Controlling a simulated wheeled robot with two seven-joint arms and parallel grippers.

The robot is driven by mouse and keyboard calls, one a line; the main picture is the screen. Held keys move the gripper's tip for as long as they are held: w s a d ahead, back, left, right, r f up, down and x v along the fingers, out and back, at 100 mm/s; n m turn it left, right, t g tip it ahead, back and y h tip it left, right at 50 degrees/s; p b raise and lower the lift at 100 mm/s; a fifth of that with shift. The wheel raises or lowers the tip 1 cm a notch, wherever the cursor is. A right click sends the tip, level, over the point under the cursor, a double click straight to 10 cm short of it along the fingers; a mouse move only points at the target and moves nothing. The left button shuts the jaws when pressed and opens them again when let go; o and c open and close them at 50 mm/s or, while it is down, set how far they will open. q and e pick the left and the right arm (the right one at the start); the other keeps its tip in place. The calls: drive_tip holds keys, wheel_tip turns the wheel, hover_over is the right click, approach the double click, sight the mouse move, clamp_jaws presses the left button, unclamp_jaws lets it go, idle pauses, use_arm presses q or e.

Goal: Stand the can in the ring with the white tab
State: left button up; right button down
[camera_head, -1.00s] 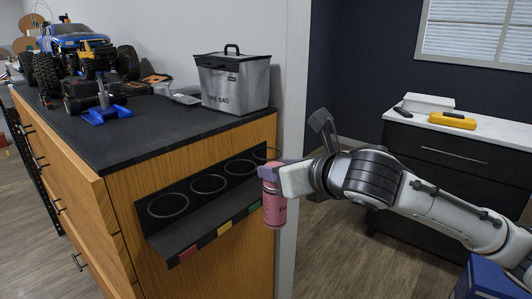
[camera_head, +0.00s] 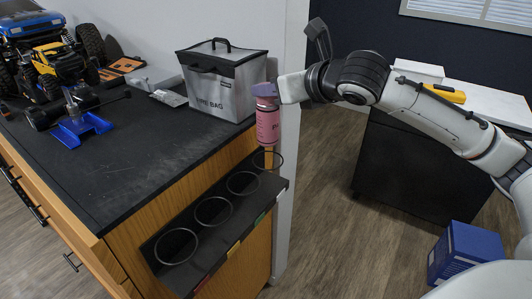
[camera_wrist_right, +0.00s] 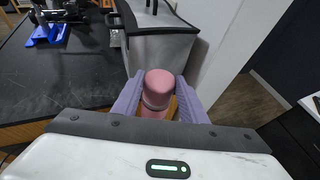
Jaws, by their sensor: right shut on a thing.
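The pink can (camera_head: 268,128) is upright, with its top held between the purple fingers of my right gripper (camera_head: 265,91). In the right wrist view, the can's pink cap (camera_wrist_right: 160,82) sits between both fingers (camera_wrist_right: 160,100). The black rack on the cabinet's side has a row of several rings. The can hangs over the farthest ring (camera_head: 267,160), its lower end appearing just above it. Red, yellow and green (camera_head: 260,218) tabs show along the rack's front edge. I cannot clearly make out a white tab. My left gripper is not in view.
A grey lidded bag (camera_head: 222,85) stands on the dark cabinet top (camera_head: 100,165), close to the can. Toy trucks (camera_head: 55,70) and a blue stand (camera_head: 82,128) are at left. A white wall edge is just behind the rack. A blue box (camera_head: 470,250) is on the floor at right.

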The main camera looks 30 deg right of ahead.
drive_tip(key=b, duration=0.2)
hover_over(273, 143)
drive_tip(key=f, duration=0.8)
drive_tip(key=shift+w+f, duration=0.25)
drive_tip(key=shift+f, duration=0.15)
drive_tip(key=shift+d+f, duration=0.1)
drive_tip(key=shift+f, duration=2.65)
drive_tip(key=c, duration=1.1)
unclamp_jaws()
drive_tip(key=shift+f, duration=0.1)
